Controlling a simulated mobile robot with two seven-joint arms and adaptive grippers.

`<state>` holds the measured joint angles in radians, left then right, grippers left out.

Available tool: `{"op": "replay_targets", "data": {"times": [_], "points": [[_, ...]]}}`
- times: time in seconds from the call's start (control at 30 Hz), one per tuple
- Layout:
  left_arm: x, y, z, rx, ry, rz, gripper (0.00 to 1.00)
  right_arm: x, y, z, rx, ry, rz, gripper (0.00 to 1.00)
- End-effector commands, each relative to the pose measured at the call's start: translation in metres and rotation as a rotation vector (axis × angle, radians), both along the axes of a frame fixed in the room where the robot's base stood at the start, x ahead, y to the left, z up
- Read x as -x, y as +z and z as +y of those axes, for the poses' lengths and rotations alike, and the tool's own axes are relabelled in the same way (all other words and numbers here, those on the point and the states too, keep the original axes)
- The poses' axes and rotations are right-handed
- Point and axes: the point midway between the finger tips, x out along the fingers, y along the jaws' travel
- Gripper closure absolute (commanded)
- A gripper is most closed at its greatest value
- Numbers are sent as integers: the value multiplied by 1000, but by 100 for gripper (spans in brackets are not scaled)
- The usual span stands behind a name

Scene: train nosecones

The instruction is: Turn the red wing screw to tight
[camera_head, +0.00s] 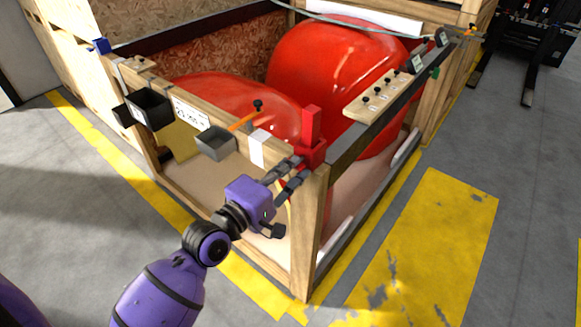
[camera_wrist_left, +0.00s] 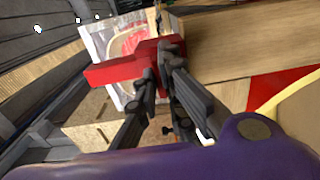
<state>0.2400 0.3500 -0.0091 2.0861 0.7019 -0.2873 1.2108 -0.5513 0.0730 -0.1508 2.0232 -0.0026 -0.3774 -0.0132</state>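The red wing screw (camera_head: 311,128) is at the near top corner of the wooden crate, with one wing standing upright. In the left wrist view the red screw (camera_wrist_left: 112,72) shows as a bent red shape beside the fingertips. My left gripper (camera_head: 294,172) reaches up to the lower side of the screw from the left. In the wrist view its two dark fingers (camera_wrist_left: 161,62) converge with a narrow gap, and part of the red screw lies between or just behind the tips. Whether they clamp it is not clear. My right gripper is not in view.
The crate holds large red nosecones (camera_head: 335,70). Black bins (camera_head: 148,108) and a grey bin (camera_head: 215,143) hang on the crate's left rail. A wooden strip with black knobs (camera_head: 380,92) lies along the right rail. The floor to the right (camera_head: 530,190) is clear.

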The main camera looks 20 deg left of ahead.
Motion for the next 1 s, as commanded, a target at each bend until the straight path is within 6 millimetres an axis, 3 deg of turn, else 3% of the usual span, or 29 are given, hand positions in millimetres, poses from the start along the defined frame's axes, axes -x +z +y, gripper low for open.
{"op": "replay_targets", "data": {"times": [0.47,1.0], "points": [[0,2,0,-59,0,-24,100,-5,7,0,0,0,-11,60],[0,4,0,-479,0,-177,100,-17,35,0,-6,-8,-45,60]]}}
